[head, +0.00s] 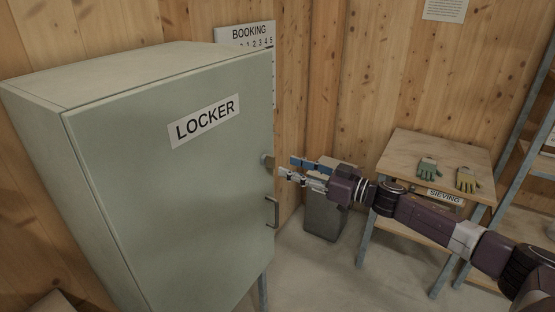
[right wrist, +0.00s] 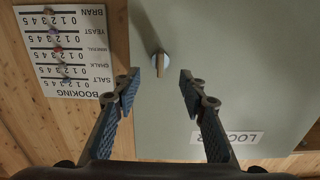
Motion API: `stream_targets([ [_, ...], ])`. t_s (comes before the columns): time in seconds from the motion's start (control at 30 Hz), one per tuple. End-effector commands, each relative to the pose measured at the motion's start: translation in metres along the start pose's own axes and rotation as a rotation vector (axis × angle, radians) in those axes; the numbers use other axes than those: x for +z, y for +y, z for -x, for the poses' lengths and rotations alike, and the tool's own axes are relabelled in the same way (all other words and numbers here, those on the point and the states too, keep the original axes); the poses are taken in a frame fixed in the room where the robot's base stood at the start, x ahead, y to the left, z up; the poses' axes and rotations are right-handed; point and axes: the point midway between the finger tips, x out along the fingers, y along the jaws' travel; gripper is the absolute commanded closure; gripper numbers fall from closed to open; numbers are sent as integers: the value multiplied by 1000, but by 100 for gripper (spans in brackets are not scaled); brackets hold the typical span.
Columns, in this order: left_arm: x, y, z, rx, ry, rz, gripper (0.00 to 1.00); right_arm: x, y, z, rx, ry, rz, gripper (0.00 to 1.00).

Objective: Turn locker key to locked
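The grey-green locker (head: 160,190) stands at the left in the head view with its door shut. Its key (head: 268,161) sits near the door's right edge, above the bar handle (head: 272,212). In the right wrist view the key (right wrist: 159,63) is a brass tab on a round silver plate, lying along the picture's vertical. My right gripper (head: 288,170) is just right of the key, apart from it. In the right wrist view my right gripper (right wrist: 157,90) is open and empty, its fingers spread either side of the key's line. My left gripper is not in view.
A booking board (head: 250,36) hangs on the wooden wall behind the locker. A grey bin (head: 325,215) stands on the floor beyond my right gripper. A table (head: 420,146) with two gloves stands at the right, beside a shelf rack (head: 515,150).

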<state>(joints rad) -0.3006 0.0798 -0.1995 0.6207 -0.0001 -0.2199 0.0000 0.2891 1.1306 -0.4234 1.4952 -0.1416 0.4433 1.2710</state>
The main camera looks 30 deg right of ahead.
Motion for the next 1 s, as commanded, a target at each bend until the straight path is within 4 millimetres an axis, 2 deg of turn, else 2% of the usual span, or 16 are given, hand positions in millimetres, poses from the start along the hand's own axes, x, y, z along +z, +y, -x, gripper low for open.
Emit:
stream_targets([
  [0.2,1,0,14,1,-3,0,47,-4,0,-31,1,4,0,62],
  [0.4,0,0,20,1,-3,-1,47,-2,1,-51,2,2,0,62],
  [0.77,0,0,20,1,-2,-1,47,0,0,-56,1,-1,1,62],
  [1.0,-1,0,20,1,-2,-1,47,0,0,-56,1,0,1,86],
])
